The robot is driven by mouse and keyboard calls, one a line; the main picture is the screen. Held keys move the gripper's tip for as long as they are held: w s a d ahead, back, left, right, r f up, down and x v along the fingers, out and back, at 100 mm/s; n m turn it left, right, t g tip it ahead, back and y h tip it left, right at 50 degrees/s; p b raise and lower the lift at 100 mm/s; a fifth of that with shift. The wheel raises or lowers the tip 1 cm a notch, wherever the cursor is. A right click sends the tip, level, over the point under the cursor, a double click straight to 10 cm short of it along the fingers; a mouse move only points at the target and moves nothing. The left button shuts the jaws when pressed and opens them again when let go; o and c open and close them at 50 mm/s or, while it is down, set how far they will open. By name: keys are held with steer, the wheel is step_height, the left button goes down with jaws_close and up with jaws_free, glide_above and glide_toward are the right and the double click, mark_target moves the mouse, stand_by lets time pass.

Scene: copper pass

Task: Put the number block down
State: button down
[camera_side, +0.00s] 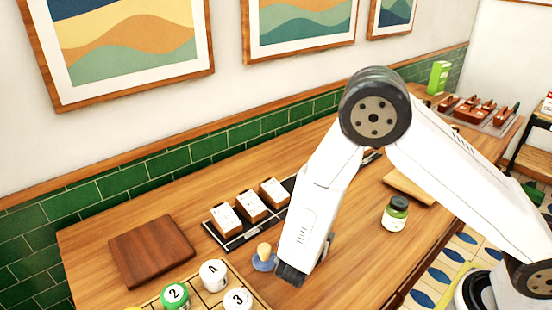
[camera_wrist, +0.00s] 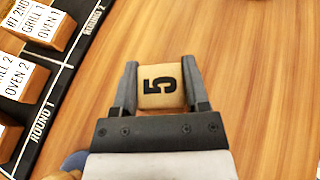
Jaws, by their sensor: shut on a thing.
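The number block (camera_wrist: 160,95) is a pale wooden block with a black 5 on the face toward the wrist camera, where the digit appears turned sideways. My gripper (camera_wrist: 160,70) is shut on it, one dark finger on each side. In the side view my gripper (camera_side: 291,275) is low over the wooden table (camera_side: 345,250), right of a blue item with a wooden knob. The block is hidden from that side. I cannot tell whether its underside touches the table.
A black board (camera_side: 236,243) with labelled wooden blocks (camera_side: 250,207) lies behind my gripper. The blue knobbed item (camera_side: 264,258) is close on the left. Numbered round pieces (camera_side: 213,276) stand front left. A jar (camera_side: 396,213) stands right. Bare wood surrounds the block in the wrist view.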

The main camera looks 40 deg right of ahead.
steer(key=shift+f, duration=0.15)
steer(key=shift+c, duration=0.5)
jaws_free()
steer(key=shift+a+r, duration=0.1)
steer(key=shift+r, duration=0.1)
steer(key=v, duration=1.2)
steer(key=shift+s+f, duration=0.1)
